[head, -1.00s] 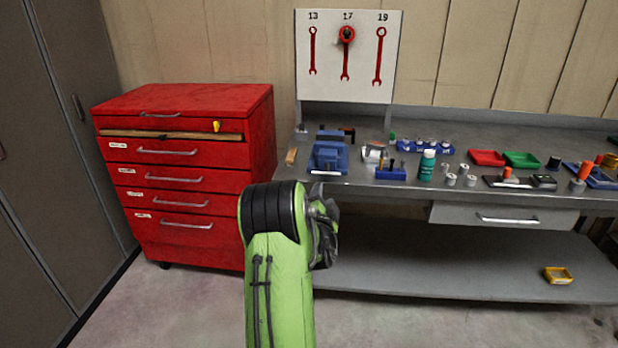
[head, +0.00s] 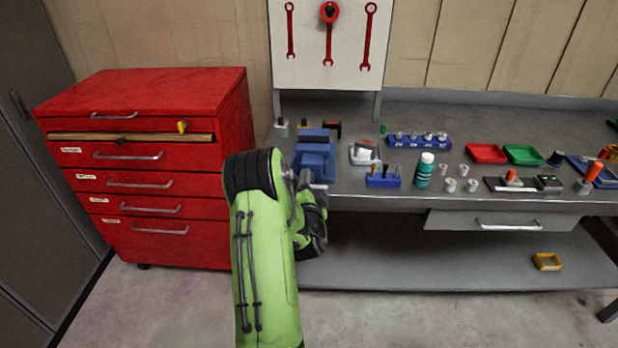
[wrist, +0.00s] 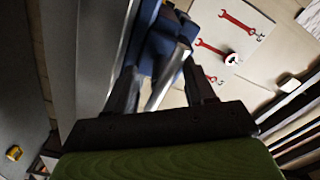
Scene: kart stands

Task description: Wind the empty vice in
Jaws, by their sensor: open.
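The blue vice (head: 315,158) stands at the left end of the metal bench, near its front edge. Nothing can be made out between its jaws. In the wrist view the vice (wrist: 158,42) is close ahead, tilted in the picture, with a pale metal bar (wrist: 168,74) reaching toward me. My gripper (wrist: 162,88) is open, one finger on each side of this bar in the picture. I cannot tell whether they touch it. In the head view my green arm ends just in front of the vice and largely hides the gripper.
A red drawer cabinet (head: 150,95) stands left of the bench. Right of the vice are a blue holder (head: 383,181), a teal bottle (head: 424,172) and small metal parts. A wrench board (head: 348,50) hangs behind. The lower shelf (head: 440,262) is mostly clear.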

